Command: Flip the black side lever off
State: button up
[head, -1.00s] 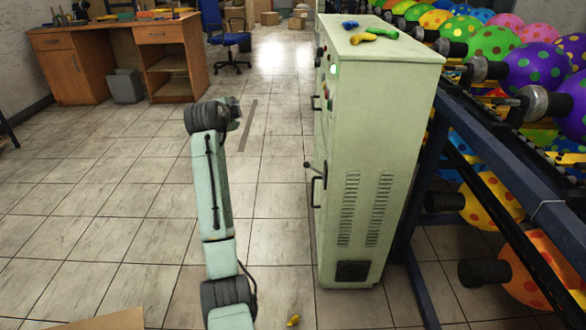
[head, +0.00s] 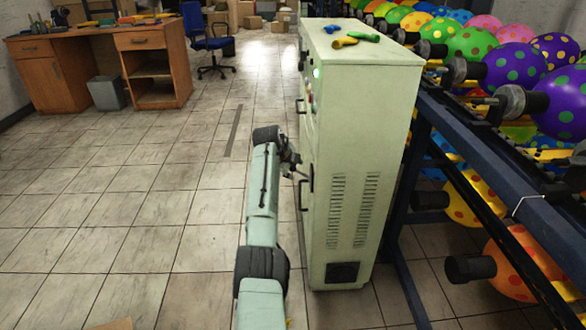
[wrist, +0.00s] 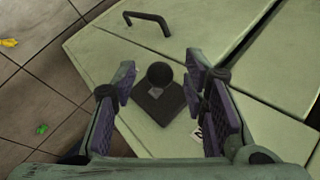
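The black side lever (wrist: 159,76) shows in the wrist view as a round knob in front of a dark square base plate (wrist: 160,102) on the pale green cabinet (wrist: 82,48). My gripper (wrist: 160,80) is open, with one finger on each side of the knob and visible gaps to both. Whether the knob is fully at fingertip depth is hard to tell. In the head view my gripper (head: 290,160) is at the left side of the cabinet (head: 360,130), and it hides the lever there.
A black door handle (head: 307,185) is close below the gripper on the cabinet side. A blue rack (head: 450,120) with balloons stands right of the cabinet. A wooden desk (head: 155,40) and blue chair (head: 208,40) are at the back.

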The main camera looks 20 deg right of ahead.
jog(key=shift+x, duration=0.8)
jog(key=shift+c, duration=0.5)
grip_shut()
